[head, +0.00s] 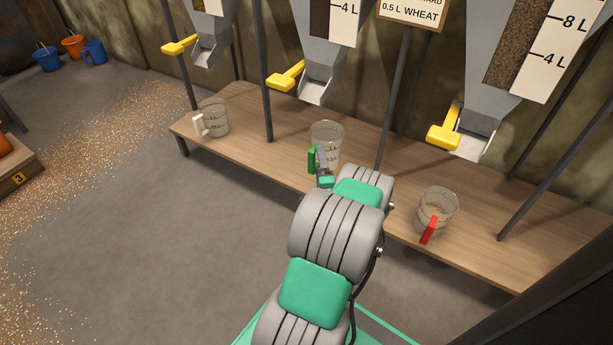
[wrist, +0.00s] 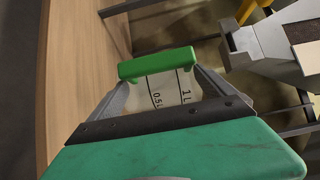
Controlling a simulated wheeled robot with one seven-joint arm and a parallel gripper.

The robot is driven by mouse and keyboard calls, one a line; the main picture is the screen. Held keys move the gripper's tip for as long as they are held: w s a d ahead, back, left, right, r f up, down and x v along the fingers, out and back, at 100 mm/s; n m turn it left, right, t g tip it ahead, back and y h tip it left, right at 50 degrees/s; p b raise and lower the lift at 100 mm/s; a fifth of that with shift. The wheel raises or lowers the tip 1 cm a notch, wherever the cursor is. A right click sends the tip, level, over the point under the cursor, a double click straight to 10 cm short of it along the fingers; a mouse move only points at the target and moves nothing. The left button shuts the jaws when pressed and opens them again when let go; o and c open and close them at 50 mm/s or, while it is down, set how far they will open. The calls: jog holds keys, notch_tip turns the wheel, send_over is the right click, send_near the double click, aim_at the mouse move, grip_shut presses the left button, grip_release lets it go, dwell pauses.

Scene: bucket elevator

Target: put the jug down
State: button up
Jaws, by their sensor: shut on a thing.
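A clear jug (head: 328,136) with a green handle is at the middle of the wooden bench (head: 270,155), below the middle hopper's spout. My gripper (head: 319,164) is shut on its green handle (wrist: 158,66). In the wrist view the handle lies between the two fingers, and the jug's wall (wrist: 168,95) shows marks for 0.5 L and 1 L. The jug looks upright in the head view. My arm hides its lower part, so I cannot tell whether its base touches the bench.
A white-handled jug (head: 213,119) stands to the left and a red-handled jug (head: 437,211) to the right. Grey hoppers with yellow levers (head: 286,78) hang above, and dark posts (head: 264,95) rise along the bench. Bare bench lies between the jugs.

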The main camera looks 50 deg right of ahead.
jog(key=w+f+b, duration=0.1)
jog(key=w+f, duration=0.1)
jog(key=f, duration=0.1)
jog(key=w+d+f+b, duration=0.1)
jog(key=w+f+b, duration=0.1)
jog(key=w+f, duration=0.1)
jog(key=w+f+b, duration=0.2)
jog(key=f, duration=0.2)
jog(key=shift+w+d+f, duration=0.2)
jog(key=shift+w+d, duration=0.05)
jog(key=shift+d, duration=0.05)
jog(key=shift+r, duration=0.15)
jog(key=o, duration=1.7)
jog(key=shift+o, duration=0.2)
